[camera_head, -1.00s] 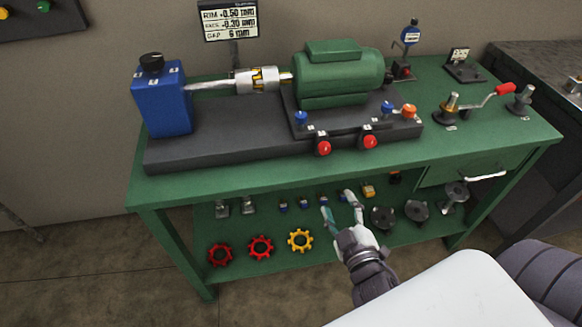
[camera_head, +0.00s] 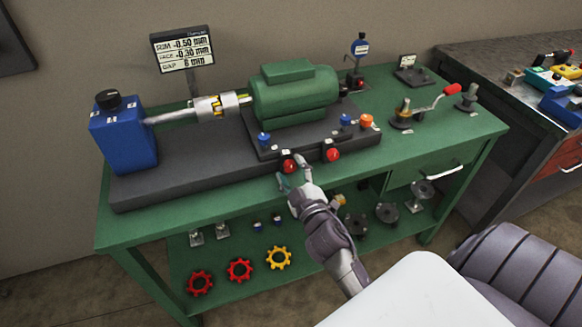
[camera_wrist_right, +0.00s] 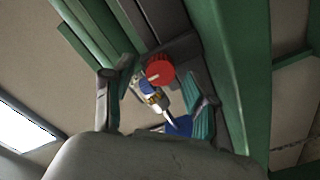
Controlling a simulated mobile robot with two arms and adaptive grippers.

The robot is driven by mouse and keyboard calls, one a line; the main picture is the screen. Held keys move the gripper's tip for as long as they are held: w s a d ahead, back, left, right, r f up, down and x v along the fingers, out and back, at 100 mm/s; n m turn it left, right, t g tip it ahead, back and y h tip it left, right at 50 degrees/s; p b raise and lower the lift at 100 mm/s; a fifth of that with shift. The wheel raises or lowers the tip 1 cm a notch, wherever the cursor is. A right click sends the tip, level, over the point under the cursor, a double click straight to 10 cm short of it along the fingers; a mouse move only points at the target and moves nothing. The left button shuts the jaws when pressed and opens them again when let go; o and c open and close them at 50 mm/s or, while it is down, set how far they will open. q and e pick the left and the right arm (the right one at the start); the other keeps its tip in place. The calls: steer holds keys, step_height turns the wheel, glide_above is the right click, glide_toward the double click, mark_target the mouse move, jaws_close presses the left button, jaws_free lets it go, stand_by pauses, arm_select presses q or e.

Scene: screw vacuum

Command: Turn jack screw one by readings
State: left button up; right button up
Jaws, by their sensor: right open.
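Two red jack screw knobs stand on the front edge of the motor's base, a left one (camera_head: 289,166) and a right one (camera_head: 333,154); I cannot read their number labels. The green motor (camera_head: 293,94) sits on the dark base behind them. My right gripper (camera_head: 292,173) is open at the left red knob, its fingers spread below and beside it. In the right wrist view a red knob (camera_wrist_right: 160,70) shows beyond the open fingers; contact cannot be told. The reading board (camera_head: 183,52) shows RIM, a FACE line and GAP 6 mm. My left gripper is not in view.
A blue box (camera_head: 123,133) with a shaft and coupling (camera_head: 216,105) stands at left. Blue knobs and an orange knob (camera_head: 366,121) are on the motor base. A red-handled crank (camera_head: 431,104) is at right. The lower shelf holds a yellow gear ring (camera_head: 278,257) and other parts.

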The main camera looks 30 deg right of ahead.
steer(key=shift+w, duration=0.35)
jaws_close()
stand_by(0.3)
